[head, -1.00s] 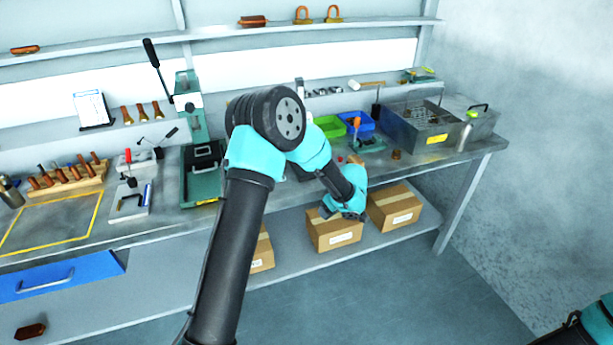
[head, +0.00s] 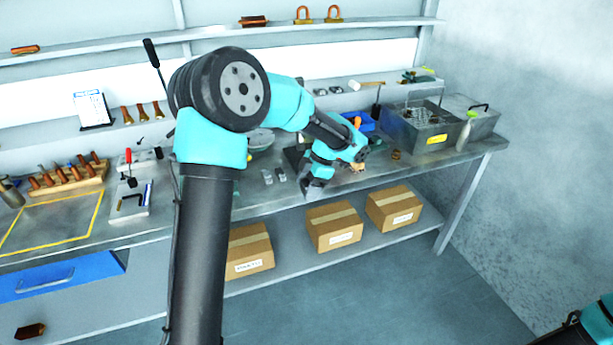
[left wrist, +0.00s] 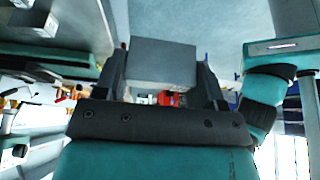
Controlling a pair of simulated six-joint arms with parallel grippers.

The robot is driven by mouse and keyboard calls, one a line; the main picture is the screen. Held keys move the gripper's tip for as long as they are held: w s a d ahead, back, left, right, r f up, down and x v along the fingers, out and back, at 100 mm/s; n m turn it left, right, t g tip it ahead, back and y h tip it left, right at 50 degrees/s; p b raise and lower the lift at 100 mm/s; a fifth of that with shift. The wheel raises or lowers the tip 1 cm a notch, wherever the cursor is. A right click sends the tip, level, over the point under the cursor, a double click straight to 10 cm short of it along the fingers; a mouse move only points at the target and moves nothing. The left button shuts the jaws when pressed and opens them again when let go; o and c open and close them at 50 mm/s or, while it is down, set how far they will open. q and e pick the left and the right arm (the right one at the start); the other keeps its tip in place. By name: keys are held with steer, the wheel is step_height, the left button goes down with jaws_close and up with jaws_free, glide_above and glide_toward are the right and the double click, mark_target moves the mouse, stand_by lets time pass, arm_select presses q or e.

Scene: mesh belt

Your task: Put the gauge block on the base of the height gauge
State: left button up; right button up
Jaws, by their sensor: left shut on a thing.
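My left gripper (head: 314,187) is low over the front part of the bench, right of the picture's middle. In the left wrist view my left gripper (left wrist: 163,90) is shut on a plain grey block, the gauge block (left wrist: 161,62), which sits between the two dark fingers. In the head view the block is too small and too covered by the gripper to make out. I cannot pick out the height gauge surely; my arm covers part of the bench behind the gripper. My right gripper is not in view; only part of my right arm shows at the lower right corner.
Small metal pieces (head: 281,174) lie on the bench left of the gripper. A blue bin (head: 362,120) and a grey metal tank (head: 425,133) stand behind and right. Cardboard boxes (head: 333,226) are on the lower shelf. The bench's front edge is close to the gripper.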

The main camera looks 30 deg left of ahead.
arm_select(q)
steer(key=w+a, duration=0.2)
steer(key=w, duration=0.2)
steer(key=w+a+f, duration=0.1)
steer(key=w+a, duration=0.2)
steer(key=w, duration=0.1)
steer(key=w+a, duration=0.3)
steer(key=w, duration=0.2)
steer(key=shift+w+f, duration=0.1)
steer(key=shift+f, duration=0.1)
steer(key=shift+w+a, duration=0.1)
steer(key=shift+w+a+f, duration=0.1)
steer(key=shift+w, duration=0.05)
steer(key=shift+f, duration=1.7)
steer(key=shift+f, duration=0.1)
steer(key=o, duration=1.3)
steer(key=shift+f, duration=0.1)
